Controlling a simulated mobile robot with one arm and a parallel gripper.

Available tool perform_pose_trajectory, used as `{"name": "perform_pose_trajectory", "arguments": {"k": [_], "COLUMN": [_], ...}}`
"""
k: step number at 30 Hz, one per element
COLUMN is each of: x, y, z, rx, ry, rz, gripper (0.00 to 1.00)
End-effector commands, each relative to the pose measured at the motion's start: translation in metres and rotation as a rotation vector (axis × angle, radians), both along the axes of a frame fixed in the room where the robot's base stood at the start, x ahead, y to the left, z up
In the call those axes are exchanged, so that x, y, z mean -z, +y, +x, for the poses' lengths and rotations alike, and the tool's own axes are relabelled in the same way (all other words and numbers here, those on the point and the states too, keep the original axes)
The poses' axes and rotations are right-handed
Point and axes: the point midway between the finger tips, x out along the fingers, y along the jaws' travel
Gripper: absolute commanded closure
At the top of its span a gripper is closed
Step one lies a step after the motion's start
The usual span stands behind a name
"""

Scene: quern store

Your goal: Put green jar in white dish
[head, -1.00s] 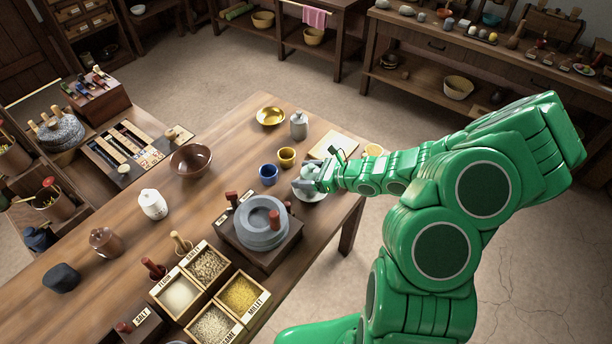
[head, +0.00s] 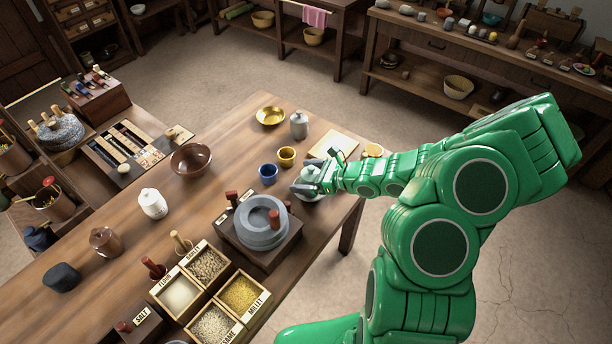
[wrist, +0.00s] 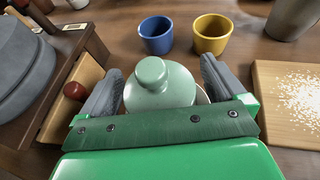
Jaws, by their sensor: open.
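The pale green jar (head: 311,174) with a round knob lid stands upright in the white dish (head: 313,198) near the table's right edge. In the wrist view the jar (wrist: 160,88) sits between the two grey fingers, with a gap on at least the right side. A sliver of the dish's rim (wrist: 203,96) shows beside it; the rest is hidden by the jar and my gripper. My gripper (head: 310,178) is open around the jar, low over the dish. In the wrist view my gripper's (wrist: 158,82) fingers are spread apart. The jar's base is hidden.
A blue cup (head: 268,173) and a yellow cup (head: 286,156) stand just beyond the jar. The stone quern (head: 262,222) on its dark base is close on the left. A board with white grains (wrist: 290,100) lies to the right.

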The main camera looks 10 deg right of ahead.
Motion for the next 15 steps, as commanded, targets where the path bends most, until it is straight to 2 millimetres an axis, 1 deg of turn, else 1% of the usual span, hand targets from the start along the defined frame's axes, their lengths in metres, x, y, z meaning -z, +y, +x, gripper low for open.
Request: {"name": "perform_pose_trajectory", "arguments": {"k": [5, 15], "x": [-0.004, -0.016], "y": [-0.004, -0.03], "z": [-0.002, -0.017], "rx": [0.001, 0.001], "ry": [0.0, 0.0], "rz": [0.0, 0.001], "gripper": [0.03, 0.03]}}
